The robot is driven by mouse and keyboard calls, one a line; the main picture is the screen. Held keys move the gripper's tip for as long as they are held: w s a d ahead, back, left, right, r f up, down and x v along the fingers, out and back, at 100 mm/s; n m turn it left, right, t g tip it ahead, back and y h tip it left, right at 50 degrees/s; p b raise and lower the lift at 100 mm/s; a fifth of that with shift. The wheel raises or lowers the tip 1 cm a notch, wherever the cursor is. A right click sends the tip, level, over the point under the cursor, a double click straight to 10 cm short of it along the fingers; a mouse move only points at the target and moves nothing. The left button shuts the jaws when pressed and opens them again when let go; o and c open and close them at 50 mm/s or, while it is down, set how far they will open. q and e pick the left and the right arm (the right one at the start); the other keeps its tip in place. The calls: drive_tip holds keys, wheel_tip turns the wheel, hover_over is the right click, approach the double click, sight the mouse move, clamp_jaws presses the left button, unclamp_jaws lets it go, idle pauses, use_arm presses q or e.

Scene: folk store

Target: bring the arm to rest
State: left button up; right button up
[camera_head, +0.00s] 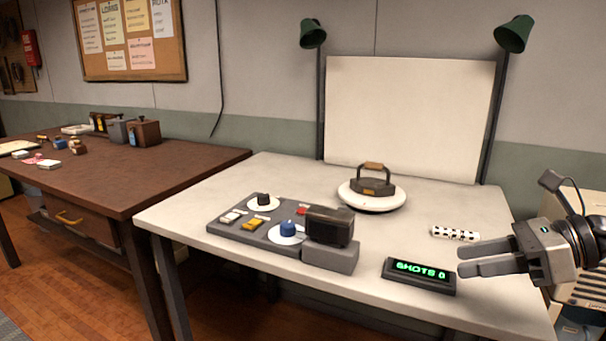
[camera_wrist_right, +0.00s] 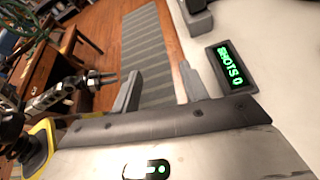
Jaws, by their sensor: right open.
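My right gripper (camera_head: 462,259) is at the right edge of the head view, over the right part of the white table (camera_head: 190,212). Its two fingers are apart with nothing between them. It is just right of the black sign (camera_head: 420,275) with green text "SHOTS 0". In the right wrist view, the open fingers (camera_wrist_right: 160,85) point over the floor and the table's edge, beside the same sign (camera_wrist_right: 232,68). What looks like my left gripper (camera_wrist_right: 104,84) shows small at the left of that view; its jaw state is unclear.
A grey control panel (camera_head: 262,238) with buttons, knobs and a small dark screen stands at the table's front. A flat iron-like object (camera_head: 373,186) sits on a round white stand. A black-and-white patterned bar (camera_head: 455,233) lies near my right gripper. A brown table (camera_head: 150,180) stands left.

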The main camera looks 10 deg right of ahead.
drive_tip(key=a+f+m+t+y+p, duration=0.1)
drive_tip(key=a+f+m+t+y, duration=0.45)
drive_tip(key=m, duration=0.75)
drive_tip(key=s+a+f+m+h, duration=0.3)
drive_tip(key=f+m, duration=0.4)
drive_tip(key=m, duration=0.3)
drive_tip(key=s+a+f+m+g+h+p, duration=0.1)
drive_tip(key=s+a+f+m+h, duration=0.3)
drive_tip(key=s+f+m+h, duration=0.2)
drive_tip(key=s+a+f+m+h, duration=0.3)
drive_tip(key=f+m, duration=0.6)
drive_tip(key=m, duration=0.6)
drive_tip(key=shift+s+a+f+h+p, duration=0.2)
drive_tip(key=shift+s+h+p, duration=0.1)
drive_tip(key=shift+s+h, duration=0.45)
